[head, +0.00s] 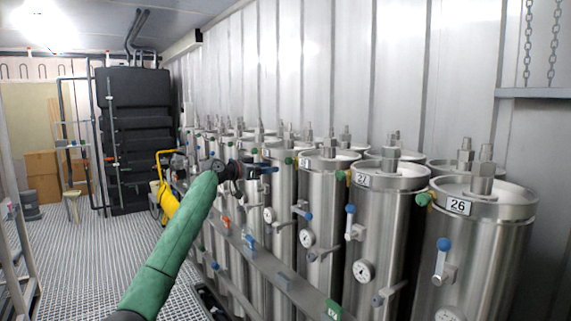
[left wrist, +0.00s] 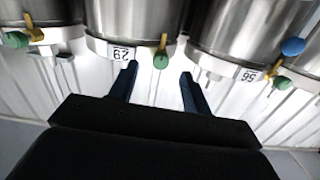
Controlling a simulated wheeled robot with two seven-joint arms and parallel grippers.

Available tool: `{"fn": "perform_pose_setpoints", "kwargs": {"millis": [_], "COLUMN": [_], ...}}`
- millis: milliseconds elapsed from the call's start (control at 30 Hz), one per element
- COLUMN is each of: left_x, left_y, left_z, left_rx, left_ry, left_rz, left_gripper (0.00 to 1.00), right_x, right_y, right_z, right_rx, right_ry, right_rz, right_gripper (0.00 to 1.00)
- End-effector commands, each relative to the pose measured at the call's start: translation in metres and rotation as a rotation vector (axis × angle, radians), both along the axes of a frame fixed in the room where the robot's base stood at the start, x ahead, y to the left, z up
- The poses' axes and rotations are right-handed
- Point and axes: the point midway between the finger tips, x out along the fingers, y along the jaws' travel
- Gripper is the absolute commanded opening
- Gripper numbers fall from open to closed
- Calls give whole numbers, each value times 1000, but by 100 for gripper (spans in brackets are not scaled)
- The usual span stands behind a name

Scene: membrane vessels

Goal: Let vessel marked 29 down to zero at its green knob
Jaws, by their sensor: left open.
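The vessel marked 29 (left wrist: 125,18) is a steel cylinder that shows upside down in the left wrist view, its number label (left wrist: 122,54) on the rim. A green knob (left wrist: 161,61) on a brass fitting sticks out beside that label. My left gripper (left wrist: 160,82) is open, with its two dark blue fingers on either side of the knob's line. The knob appears just beyond or between the fingertips, with no clear contact. In the head view my left gripper (head: 266,169) reaches the row's upper rims, partly covering vessels behind it. My right gripper is not in view.
Nearer vessels marked 27 (head: 362,180) and 26 (head: 458,205) stand to the right, with green knobs, blue-handled valves and gauges. A metal rail (head: 285,280) runs along the row's front. Open grating floor (head: 90,250) lies to the left.

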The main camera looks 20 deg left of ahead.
Motion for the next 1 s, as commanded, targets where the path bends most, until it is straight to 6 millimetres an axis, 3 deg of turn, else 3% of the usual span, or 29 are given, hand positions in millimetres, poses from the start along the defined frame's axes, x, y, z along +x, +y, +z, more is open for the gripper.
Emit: {"fn": "perform_pose_setpoints", "kwargs": {"millis": [367,800,1000], "left_x": [8,53,63], "left_y": [-2,-38,-45], "left_z": [11,12,10], "left_rx": [74,73,74], "left_ry": [-123,-121,-121], "left_rz": [17,19,19], "left_gripper": [49,49,49], "right_x": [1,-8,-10], "right_y": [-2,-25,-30], "right_z": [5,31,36], "right_rx": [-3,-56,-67], "right_ry": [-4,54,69], "right_rz": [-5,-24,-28], "right_gripper": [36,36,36]}}
